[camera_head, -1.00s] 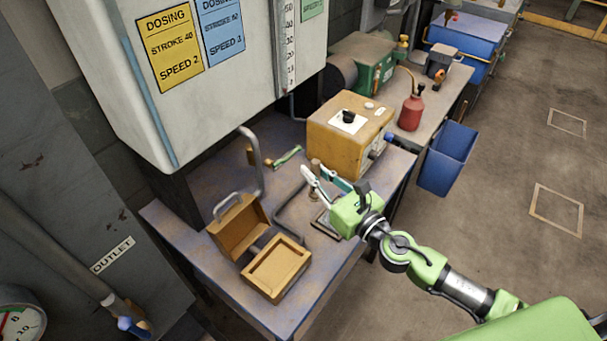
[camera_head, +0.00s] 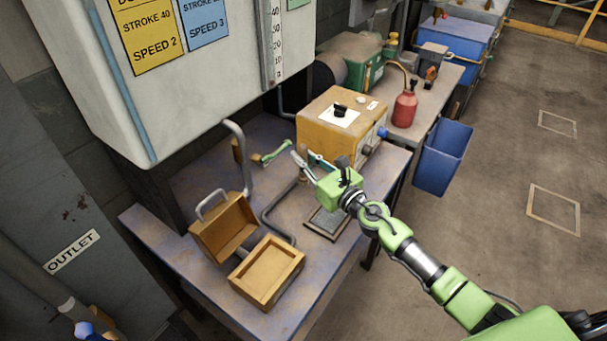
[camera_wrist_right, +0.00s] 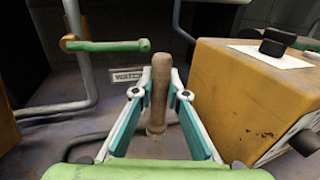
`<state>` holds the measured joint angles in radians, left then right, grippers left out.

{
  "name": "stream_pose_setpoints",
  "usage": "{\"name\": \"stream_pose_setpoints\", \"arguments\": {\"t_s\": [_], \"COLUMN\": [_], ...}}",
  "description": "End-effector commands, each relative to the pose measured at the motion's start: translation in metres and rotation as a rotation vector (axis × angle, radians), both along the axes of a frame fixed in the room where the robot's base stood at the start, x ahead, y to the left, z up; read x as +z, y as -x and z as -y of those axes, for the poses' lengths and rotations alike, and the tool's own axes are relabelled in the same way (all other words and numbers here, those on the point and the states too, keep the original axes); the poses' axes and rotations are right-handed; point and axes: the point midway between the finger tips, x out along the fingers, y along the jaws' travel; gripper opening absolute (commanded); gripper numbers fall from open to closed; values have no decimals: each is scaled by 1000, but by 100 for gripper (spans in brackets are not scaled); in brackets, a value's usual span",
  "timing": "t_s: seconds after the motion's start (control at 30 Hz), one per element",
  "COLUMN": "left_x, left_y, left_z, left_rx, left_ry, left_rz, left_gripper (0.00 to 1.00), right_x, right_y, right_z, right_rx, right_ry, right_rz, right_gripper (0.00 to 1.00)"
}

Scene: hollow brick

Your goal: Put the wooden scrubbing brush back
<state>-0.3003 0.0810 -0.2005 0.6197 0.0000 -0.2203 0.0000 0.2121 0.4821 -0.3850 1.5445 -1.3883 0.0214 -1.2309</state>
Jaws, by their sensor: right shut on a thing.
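My right gripper (camera_head: 304,162) is over the bench, in front of the yellow box's left side. In the right wrist view its two teal fingers (camera_wrist_right: 157,98) are shut on an upright wooden handle, which I take to be the wooden scrubbing brush (camera_wrist_right: 159,85). The handle rises between the fingers and above their tips. Its lower end is close to the bench top; I cannot tell whether it touches. No bristles show clearly. My left gripper is in neither view.
A yellow box with a black knob (camera_head: 341,118) stands right of the gripper. A bent pipe (camera_head: 243,160) and green lever (camera_head: 276,152) are behind left. A framed tray (camera_head: 327,222) and an open wooden case (camera_head: 267,270) lie in front. A red bottle (camera_head: 405,110) stands farther right.

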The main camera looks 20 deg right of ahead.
Motion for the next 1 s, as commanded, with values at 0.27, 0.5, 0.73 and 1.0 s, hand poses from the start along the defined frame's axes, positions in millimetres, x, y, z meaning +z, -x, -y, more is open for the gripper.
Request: {"name": "stream_pose_setpoints", "arguments": {"t_s": [0.27,0.5,0.73,1.0], "left_x": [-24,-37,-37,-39], "left_y": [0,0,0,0], "left_z": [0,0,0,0], "left_rx": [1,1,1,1], "left_ry": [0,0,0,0], "left_rz": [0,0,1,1], "left_gripper": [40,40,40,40], "right_x": [-24,-41,-41,-43], "right_y": [-9,-9,-9,-9], "right_z": [2,3,3,3], "right_rx": [-1,0,0,1], "right_ry": [-5,-2,0,0], "right_rz": [-1,2,1,1], "right_gripper": [0,0,0,30]}}
